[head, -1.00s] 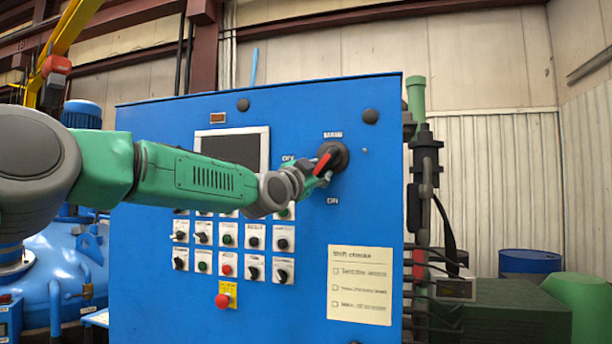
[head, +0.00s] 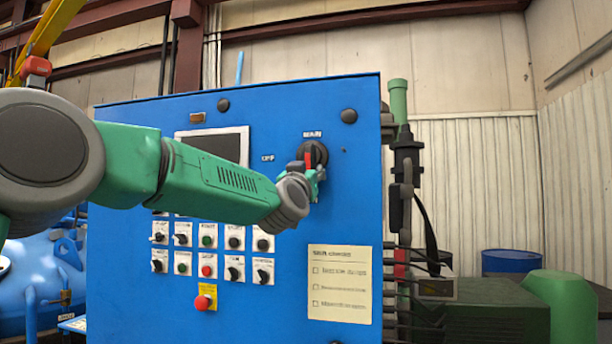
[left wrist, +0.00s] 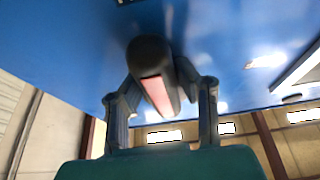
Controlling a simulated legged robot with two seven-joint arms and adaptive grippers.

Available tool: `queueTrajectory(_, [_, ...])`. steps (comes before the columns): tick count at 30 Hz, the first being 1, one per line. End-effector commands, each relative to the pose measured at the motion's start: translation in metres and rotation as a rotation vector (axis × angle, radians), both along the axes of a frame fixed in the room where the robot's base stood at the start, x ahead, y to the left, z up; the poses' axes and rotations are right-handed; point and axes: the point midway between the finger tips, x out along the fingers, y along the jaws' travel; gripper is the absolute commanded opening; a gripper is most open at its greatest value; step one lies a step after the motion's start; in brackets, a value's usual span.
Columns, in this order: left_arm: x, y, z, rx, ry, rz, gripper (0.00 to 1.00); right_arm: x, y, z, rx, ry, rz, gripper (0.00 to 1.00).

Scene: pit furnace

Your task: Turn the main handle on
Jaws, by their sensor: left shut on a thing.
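The main handle (head: 309,158) is a red lever on a round black base, under the MAIN label at the upper right of the blue panel (head: 300,95). The lever now stands near upright, pointing down. The OFF label (head: 268,158) is to its left; the ON label is hidden behind my gripper. My left gripper (head: 315,180) is shut on the lever's lower end. In the left wrist view the lever (left wrist: 157,92) with its reddish face sits between the two fingers of my left gripper (left wrist: 160,105). My right gripper is not in view.
Several switches and buttons fill the panel's lower left, with a red emergency button (head: 202,303) below. A paper checklist (head: 339,285) is at lower right. A screen (head: 222,145) is partly behind my arm. Cables and a green pipe (head: 398,100) run along the right side.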

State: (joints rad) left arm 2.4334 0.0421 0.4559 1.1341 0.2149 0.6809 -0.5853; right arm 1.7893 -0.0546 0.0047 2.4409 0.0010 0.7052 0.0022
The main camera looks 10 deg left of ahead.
Motion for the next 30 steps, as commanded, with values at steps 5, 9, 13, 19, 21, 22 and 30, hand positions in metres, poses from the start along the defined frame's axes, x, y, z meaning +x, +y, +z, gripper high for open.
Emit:
queueTrajectory(5, [-0.004, 0.002, 0.016, -0.020, -0.028, 0.004, 0.00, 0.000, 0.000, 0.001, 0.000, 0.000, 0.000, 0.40])
queueTrajectory(9, [-0.004, 0.003, 0.016, -0.024, -0.028, 0.005, 0.00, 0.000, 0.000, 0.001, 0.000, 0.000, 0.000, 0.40])
queueTrajectory(13, [-0.004, 0.004, 0.016, -0.024, -0.028, 0.006, 0.00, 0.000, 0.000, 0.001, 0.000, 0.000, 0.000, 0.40])
queueTrajectory(19, [-0.003, 0.005, 0.013, -0.024, -0.023, 0.006, 0.47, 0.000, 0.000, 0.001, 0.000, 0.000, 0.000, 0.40])
queueTrajectory(21, [-0.002, 0.005, 0.011, -0.023, -0.019, 0.005, 0.47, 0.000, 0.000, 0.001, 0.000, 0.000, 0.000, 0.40])
queueTrajectory(22, [-0.002, 0.006, 0.010, -0.023, -0.018, 0.005, 0.47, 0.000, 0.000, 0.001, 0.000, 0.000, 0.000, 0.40])
queueTrajectory(30, [-0.004, 0.006, 0.005, -0.023, -0.012, 0.004, 0.47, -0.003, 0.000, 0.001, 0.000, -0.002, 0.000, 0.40])
